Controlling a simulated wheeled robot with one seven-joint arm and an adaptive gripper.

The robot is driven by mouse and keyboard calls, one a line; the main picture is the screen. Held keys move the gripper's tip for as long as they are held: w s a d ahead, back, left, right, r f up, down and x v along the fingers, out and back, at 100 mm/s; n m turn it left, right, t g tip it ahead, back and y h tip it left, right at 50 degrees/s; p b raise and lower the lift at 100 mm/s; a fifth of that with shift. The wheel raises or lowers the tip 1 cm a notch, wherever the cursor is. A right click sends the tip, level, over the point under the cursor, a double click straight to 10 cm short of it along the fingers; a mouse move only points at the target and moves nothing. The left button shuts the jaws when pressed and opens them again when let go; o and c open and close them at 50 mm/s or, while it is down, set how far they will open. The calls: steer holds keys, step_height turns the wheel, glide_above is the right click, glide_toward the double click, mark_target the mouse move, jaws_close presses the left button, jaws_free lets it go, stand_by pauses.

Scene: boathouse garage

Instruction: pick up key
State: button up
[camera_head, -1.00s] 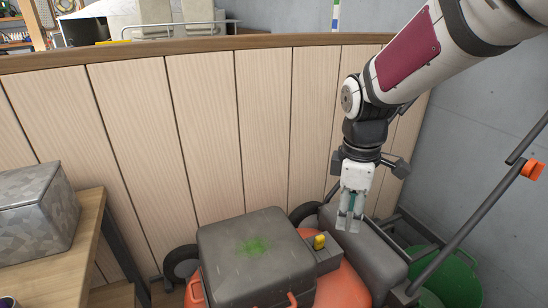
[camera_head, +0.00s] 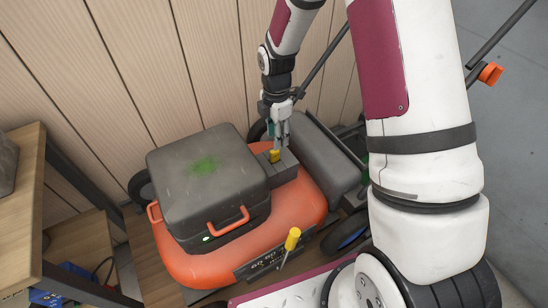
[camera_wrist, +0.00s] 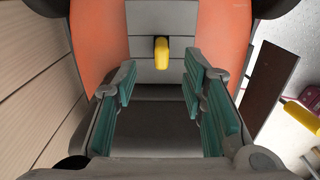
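The key (camera_head: 275,156), with a yellow head, sits upright in the grey housing on top of the orange mower (camera_head: 298,205). In the wrist view the key (camera_wrist: 161,48) lies just beyond the fingertips, near the middle between them. My gripper (camera_head: 278,140) is just above and beside the key in the head view. In the wrist view my gripper (camera_wrist: 160,82) is open, with its teal finger pads apart and nothing between them.
A grey box with an orange handle (camera_head: 210,180) rests on the mower beside the key. A yellow-handled tool (camera_head: 292,240) stands in front. A wooden bench (camera_head: 20,210) is at left. A wood-panelled wall (camera_head: 150,70) runs behind.

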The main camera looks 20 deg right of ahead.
mark_target(274, 152)
step_height(274, 152, down, 2)
steer(key=shift+f, duration=0.2)
steer(key=f, duration=0.5)
steer(key=shift+s+a+b, duration=0.15)
steer(key=shift+a+b, duration=0.1)
steer(key=shift+b, duration=0.1)
jaws_close()
